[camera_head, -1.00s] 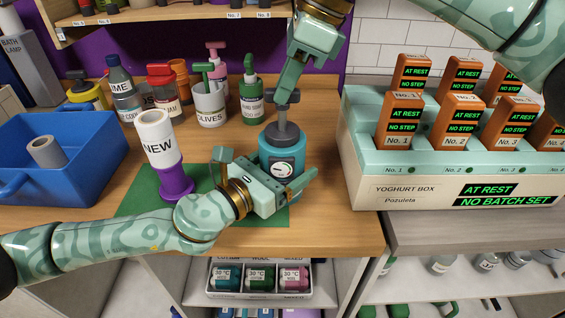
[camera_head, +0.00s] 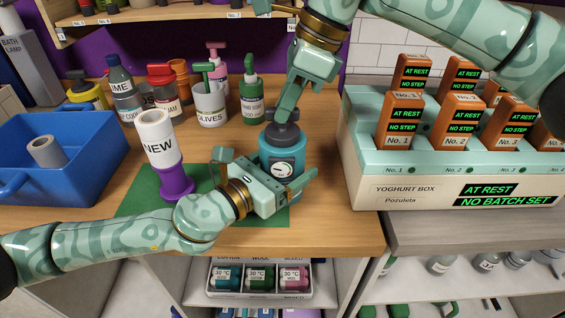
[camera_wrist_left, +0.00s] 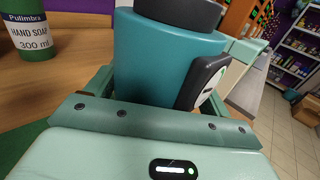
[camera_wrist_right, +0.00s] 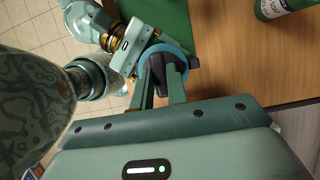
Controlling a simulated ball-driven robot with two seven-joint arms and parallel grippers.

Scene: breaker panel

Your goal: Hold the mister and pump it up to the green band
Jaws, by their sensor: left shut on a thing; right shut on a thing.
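The mister (camera_head: 272,160) is a teal tank with a dark grey collar and a round white gauge (camera_head: 282,170) on its front. It stands upright on the wooden worktop. The gauge is too small to read for certain. My left gripper (camera_head: 272,176) is shut around the lower tank, and the teal body fills its jaws in the left wrist view (camera_wrist_left: 165,60). My right gripper (camera_head: 284,108) is above the mister, shut on the dark pump handle (camera_wrist_right: 160,75). The handle is low, close to the collar, and the pump rod is mostly hidden.
A white roll marked NEW on a purple stand (camera_head: 176,180) is left of the mister on a green mat (camera_head: 140,203). A blue crate (camera_head: 85,180), bottles and an olives cup (camera_head: 209,103) stand further left and behind. The yoghurt box (camera_head: 420,193) is to the right.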

